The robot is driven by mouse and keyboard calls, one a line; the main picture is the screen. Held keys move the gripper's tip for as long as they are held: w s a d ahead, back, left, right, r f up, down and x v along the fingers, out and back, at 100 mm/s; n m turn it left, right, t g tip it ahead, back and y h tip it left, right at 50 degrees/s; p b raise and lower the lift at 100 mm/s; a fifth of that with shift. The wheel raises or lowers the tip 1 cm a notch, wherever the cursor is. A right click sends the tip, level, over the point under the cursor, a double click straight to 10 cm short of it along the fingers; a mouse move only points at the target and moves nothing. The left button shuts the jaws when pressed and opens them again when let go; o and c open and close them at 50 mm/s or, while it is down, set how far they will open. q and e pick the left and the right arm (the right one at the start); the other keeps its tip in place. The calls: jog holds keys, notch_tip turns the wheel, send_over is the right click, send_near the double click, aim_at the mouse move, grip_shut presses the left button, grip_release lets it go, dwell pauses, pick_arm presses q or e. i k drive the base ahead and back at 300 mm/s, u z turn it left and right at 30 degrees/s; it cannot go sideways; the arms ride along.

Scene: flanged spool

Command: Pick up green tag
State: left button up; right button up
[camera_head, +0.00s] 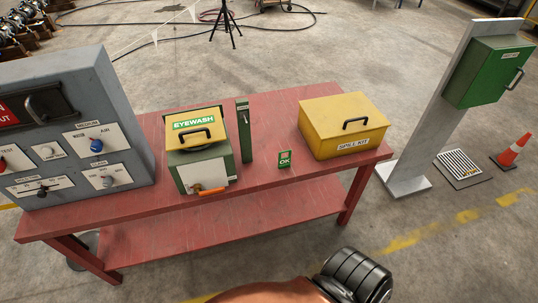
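The red table (262,178) also holds an eyewash box (203,150) with an orange handle, a narrow green post (245,130), a spill kit box (343,125) and a grey control panel (75,125). A green cabinet (490,75) and an orange cone (511,150) stand right.

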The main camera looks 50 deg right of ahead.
aim_at(284, 163)
jog(key=z, duration=0.3)
jog(key=i, duration=0.65)
jog(key=z, duration=0.6)
